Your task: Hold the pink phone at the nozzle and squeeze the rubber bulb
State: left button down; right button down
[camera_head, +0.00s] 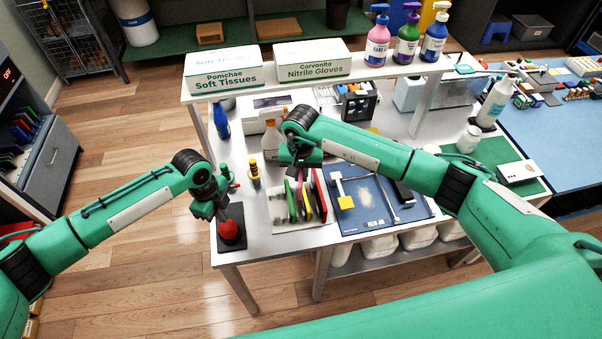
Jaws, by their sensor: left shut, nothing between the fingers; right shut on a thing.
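The red rubber bulb (229,230) sits on a black base (232,246) at the table's front left corner. My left gripper (216,212) is shut and empty just above the bulb, pointing down; I cannot tell whether it touches it. My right gripper (299,166) is shut on the upper end of the pink phone (306,203). Its grip is partly hidden by the arm. The pink phone stands upright among green and red phones over a light rack (283,223); I cannot tell whether it rests in a slot. I cannot make out the nozzle clearly.
A blue mat (365,222) with a yellow-ended tool lies right of the rack. Small bottles (255,176) stand behind it on the left. A raised shelf (350,75) at the back carries two boxes and pump bottles. My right arm covers much of the table's middle.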

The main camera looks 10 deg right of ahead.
aim_at(226, 227)
pick_arm(q)
jog(key=shift+f, duration=0.15)
jog(key=shift+f, duration=0.85)
jog(key=shift+s+f, duration=0.45)
jog(key=shift+f, duration=0.2)
jog(key=shift+a, duration=0.1)
jog(key=shift+w+r, duration=0.15)
jog(key=shift+r, duration=0.45)
jog(key=shift+w+r, duration=0.15)
jog(key=shift+r, duration=0.45)
jog(key=shift+w+f, duration=0.1)
jog(key=shift+f, duration=0.05)
